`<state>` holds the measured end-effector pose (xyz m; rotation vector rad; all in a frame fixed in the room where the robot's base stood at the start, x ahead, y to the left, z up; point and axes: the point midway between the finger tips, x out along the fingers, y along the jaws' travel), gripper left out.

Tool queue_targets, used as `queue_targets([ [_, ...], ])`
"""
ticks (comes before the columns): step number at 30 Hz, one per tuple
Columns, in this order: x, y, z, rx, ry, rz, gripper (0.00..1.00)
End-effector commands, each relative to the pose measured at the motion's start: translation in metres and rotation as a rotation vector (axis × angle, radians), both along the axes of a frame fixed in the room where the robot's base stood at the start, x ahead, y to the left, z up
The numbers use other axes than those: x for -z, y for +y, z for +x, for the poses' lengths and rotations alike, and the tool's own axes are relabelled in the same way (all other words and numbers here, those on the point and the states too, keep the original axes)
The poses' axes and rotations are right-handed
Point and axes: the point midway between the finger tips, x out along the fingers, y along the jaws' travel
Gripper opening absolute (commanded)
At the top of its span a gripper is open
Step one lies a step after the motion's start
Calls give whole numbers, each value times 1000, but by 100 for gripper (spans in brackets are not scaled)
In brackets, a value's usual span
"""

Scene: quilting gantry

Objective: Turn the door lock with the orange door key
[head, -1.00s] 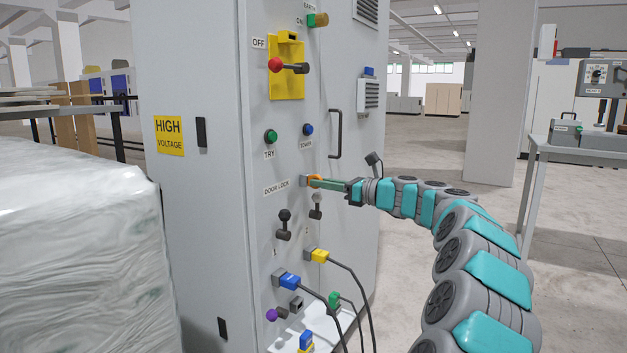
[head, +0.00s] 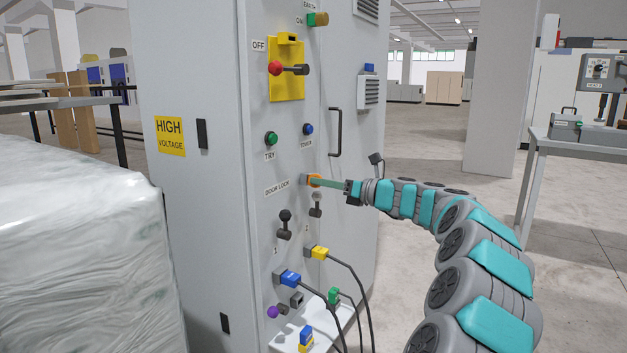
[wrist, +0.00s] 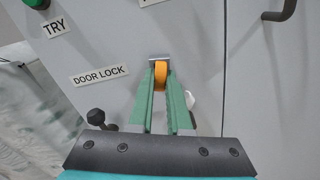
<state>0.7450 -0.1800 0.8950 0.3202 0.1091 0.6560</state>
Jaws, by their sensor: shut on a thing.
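The orange door key (head: 314,180) is at the door lock (head: 304,179) on the grey cabinet front, beside the DOOR LOCK label (head: 277,187). My gripper (head: 322,182) comes in from the right and is shut on the key. In the wrist view the green fingers (wrist: 161,98) close on both sides of the orange key head (wrist: 160,74). A grey metal edge of the lock (wrist: 158,58) shows just above the key. The key's shaft and the keyhole are hidden, so how deep the key sits cannot be seen.
Below the lock are two levers (head: 284,222), then yellow (head: 319,252) and blue (head: 290,279) plugs with hanging black cables. A door handle (head: 335,133) is above right. A wrapped pallet (head: 80,250) stands left of the cabinet. The floor right of the cabinet is open.

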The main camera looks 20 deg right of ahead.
Motion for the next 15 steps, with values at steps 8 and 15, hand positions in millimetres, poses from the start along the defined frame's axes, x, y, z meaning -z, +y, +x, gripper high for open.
queue_targets([
  [8, 0, -1, 0, 1, 68, 87, 0],
  [15, 1, 0, 0, 0, 196, 252, 0],
])
